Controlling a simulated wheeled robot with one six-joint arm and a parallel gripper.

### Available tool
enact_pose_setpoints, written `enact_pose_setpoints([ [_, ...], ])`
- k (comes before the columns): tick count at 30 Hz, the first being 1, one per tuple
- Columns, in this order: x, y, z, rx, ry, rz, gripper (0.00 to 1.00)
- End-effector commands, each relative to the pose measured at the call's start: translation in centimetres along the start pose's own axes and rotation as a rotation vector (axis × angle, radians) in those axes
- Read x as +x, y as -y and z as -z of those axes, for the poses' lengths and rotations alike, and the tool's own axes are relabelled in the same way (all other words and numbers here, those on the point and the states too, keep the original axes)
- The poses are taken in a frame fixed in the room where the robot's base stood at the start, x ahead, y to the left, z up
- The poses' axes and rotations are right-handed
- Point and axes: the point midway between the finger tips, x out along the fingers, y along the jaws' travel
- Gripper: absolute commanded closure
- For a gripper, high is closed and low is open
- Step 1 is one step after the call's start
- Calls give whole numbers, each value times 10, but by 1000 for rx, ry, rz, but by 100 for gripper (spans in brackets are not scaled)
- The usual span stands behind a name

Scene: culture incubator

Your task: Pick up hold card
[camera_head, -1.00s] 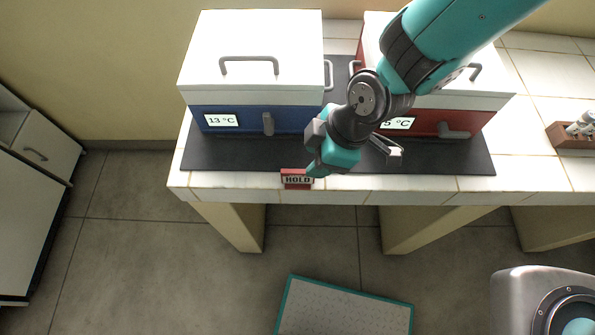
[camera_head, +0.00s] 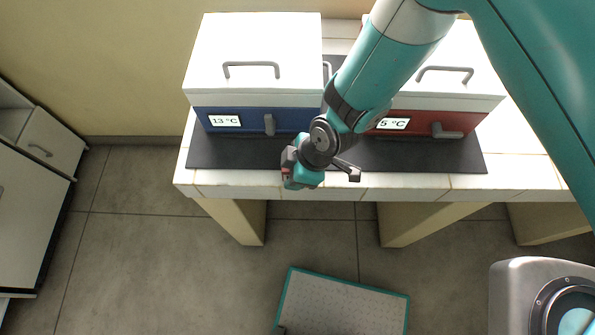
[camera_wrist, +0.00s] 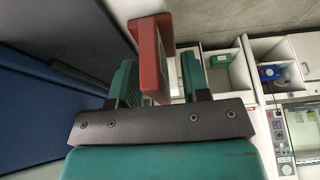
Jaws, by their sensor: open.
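The hold card is a small red block (camera_wrist: 150,55) in the wrist view, standing between the two teal fingers of my gripper (camera_wrist: 160,78). The fingers are apart, one on each side of it. The left finger looks close to the card; a gap shows on the right, and I cannot tell whether either touches. In the head view my gripper (camera_head: 302,178) is at the counter's front edge, in front of the blue incubator (camera_head: 240,119). It hides nearly all of the card there, with the HOLD lettering out of sight.
The blue incubator reads 13 °C; the red incubator (camera_head: 425,124) right of it is partly behind my arm. Both stand on a dark mat (camera_head: 235,155) on the white-tiled counter (camera_head: 220,190). A cabinet (camera_head: 45,155) stands left. A teal-edged panel (camera_head: 345,305) lies below on the floor.

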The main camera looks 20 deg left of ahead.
Motion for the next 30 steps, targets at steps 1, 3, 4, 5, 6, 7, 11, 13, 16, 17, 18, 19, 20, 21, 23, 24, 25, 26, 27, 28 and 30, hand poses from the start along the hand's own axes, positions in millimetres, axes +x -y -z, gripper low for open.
enact_pose_setpoints([
  [1, 0, 0, 0, 0, 0, 0, 57],
  [3, 0, 0, 0, 0, 0, 0, 67],
  [4, 0, 0, 0, 0, 0, 0, 74],
  [5, 0, 0, 0, 0, 0, 0, 80],
  [6, 0, 0, 0, 0, 0, 0, 90],
  [7, 0, 0, 0, 0, 0, 0, 96],
  [11, 0, 0, 0, 0, 0, 0, 100],
  [13, 0, 0, 0, 0, 0, 0, 100],
  [16, 0, 0, 0, 0, 0, 0, 100],
  [17, -1, 0, 0, 0, 0, 0, 100],
  [18, -1, 0, 0, 0, 0, 0, 100],
  [19, -2, 0, 1, 0, 0, 0, 100],
  [20, -3, 0, 1, -1, 0, 0, 100],
  [21, -6, 0, 2, 0, 0, 0, 100],
  [23, -11, -1, 5, -1, -1, -1, 100],
  [24, -15, -1, 6, -1, -1, -2, 100],
  [25, -19, -1, 8, -1, -2, -3, 100],
  [26, -23, -1, 10, -2, -2, -2, 100],
  [27, -30, -1, 13, -2, -3, -3, 100],
  [28, -35, -1, 15, -3, -3, -4, 100],
  [30, -48, -1, 20, -2, -3, -4, 100],
])
